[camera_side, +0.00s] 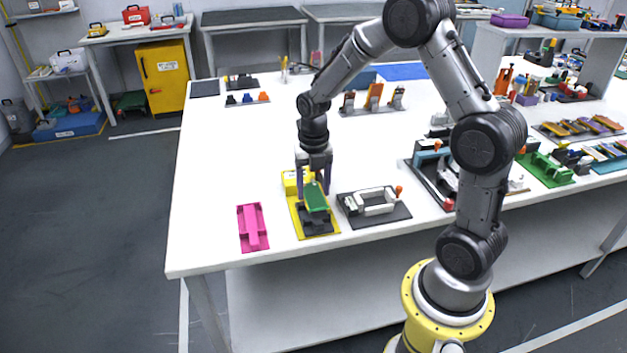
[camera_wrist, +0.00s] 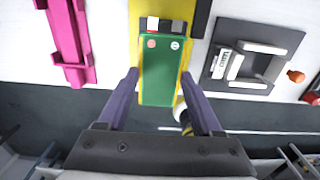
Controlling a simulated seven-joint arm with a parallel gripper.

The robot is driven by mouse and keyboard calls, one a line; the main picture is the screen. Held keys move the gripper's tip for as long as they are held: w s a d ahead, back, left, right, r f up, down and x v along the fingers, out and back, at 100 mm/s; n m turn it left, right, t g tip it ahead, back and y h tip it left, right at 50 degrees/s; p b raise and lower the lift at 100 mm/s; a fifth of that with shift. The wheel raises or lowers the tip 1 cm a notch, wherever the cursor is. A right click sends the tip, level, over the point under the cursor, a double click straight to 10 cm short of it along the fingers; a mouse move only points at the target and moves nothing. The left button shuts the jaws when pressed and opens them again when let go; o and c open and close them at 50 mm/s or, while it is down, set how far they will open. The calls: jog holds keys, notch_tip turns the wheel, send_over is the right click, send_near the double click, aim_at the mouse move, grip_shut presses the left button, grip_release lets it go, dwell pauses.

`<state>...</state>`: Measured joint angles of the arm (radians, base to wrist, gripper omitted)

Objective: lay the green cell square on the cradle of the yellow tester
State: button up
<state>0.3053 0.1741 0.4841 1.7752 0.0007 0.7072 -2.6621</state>
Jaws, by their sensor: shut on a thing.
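The green cell (camera_side: 316,197) is a flat plate held between the purple fingers of my gripper (camera_side: 314,181). In the wrist view the cell (camera_wrist: 160,75) runs lengthwise between the fingertips (camera_wrist: 160,84), in line with the yellow base. The yellow tester (camera_side: 333,229) has a black cradle (camera_side: 317,221) directly below the cell; its yellow base (camera_wrist: 186,50) shows on both sides of the cell. In the side view the cell looks slightly tilted over the cradle. I cannot tell whether it touches the cradle, most of which the cell hides.
A pink fixture (camera_side: 252,228) lies to the left of the tester. A dark fixture with a white frame (camera_side: 374,205) stands close on its right. The white table (camera_side: 215,170) is clear behind and to the left, and its front edge is near.

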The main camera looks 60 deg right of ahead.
aim_at(314, 194)
jog(key=shift+f, duration=2.05)
jog(key=o, duration=1.3)
jog(key=shift+r, duration=3.5)
